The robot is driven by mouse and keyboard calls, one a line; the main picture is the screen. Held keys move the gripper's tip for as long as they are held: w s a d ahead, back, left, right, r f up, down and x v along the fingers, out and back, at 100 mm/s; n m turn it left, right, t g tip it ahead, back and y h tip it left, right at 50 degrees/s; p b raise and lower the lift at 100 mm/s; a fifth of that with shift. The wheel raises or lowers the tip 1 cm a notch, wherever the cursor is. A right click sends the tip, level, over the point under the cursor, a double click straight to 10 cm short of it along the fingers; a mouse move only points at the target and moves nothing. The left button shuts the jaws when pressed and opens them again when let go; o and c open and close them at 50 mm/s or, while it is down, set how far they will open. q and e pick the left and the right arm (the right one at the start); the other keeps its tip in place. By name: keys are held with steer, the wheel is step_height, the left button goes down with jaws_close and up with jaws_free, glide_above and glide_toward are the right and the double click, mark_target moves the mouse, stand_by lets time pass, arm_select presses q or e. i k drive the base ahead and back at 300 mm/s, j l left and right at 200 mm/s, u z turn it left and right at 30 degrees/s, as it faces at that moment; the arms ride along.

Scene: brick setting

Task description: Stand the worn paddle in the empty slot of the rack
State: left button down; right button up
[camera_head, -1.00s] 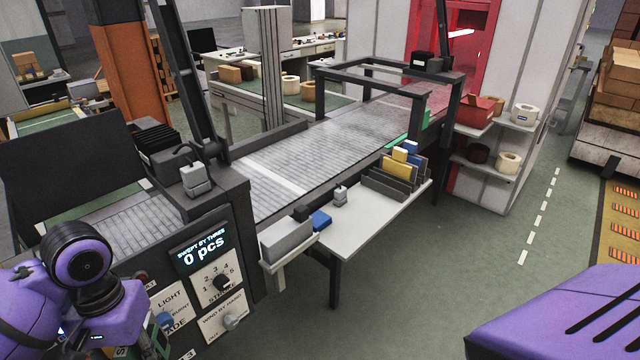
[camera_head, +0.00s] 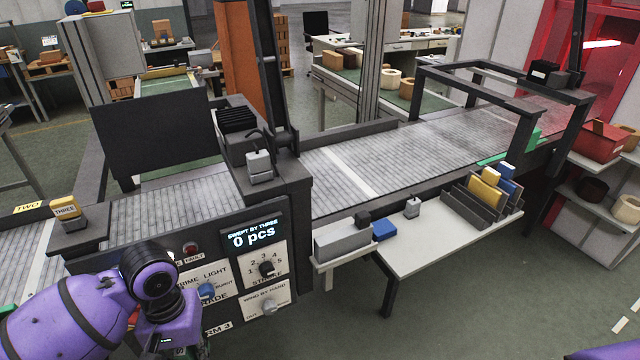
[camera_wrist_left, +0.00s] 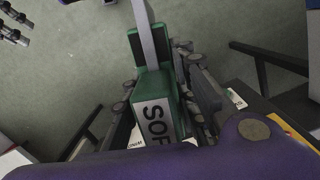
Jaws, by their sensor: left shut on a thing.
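My left gripper (camera_wrist_left: 165,115) is shut on a green block-shaped piece (camera_wrist_left: 152,88) with a white label reading "SOF", the rest cut off. A grey flat bar (camera_wrist_left: 146,25) runs up from it in the wrist view; I take it for the paddle, though its wear cannot be judged. In the head view my left arm (camera_head: 150,290) is at the lower left, and the held piece is mostly below the frame. The dark rack (camera_head: 472,208) stands on the white side table, with yellow (camera_head: 484,192) and blue paddles in its rear slots. Its front part looks empty. My right gripper (camera_wrist_left: 14,24) seems open and empty.
The white side table (camera_head: 435,248) has a blue block (camera_head: 384,230), a small grey weight (camera_head: 412,207) and a grey box (camera_head: 342,240) left of the rack. The conveyor (camera_head: 400,150) runs behind it. The control panel (camera_head: 255,260) stands between my left arm and the table.

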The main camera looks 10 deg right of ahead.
mark_target(464, 211)
steer(key=i+l+u, duration=0.25)
steer(key=l, duration=2.05)
steer(key=k+l+u, duration=0.1)
steer(key=l+u, duration=0.15)
steer(key=l, duration=2)
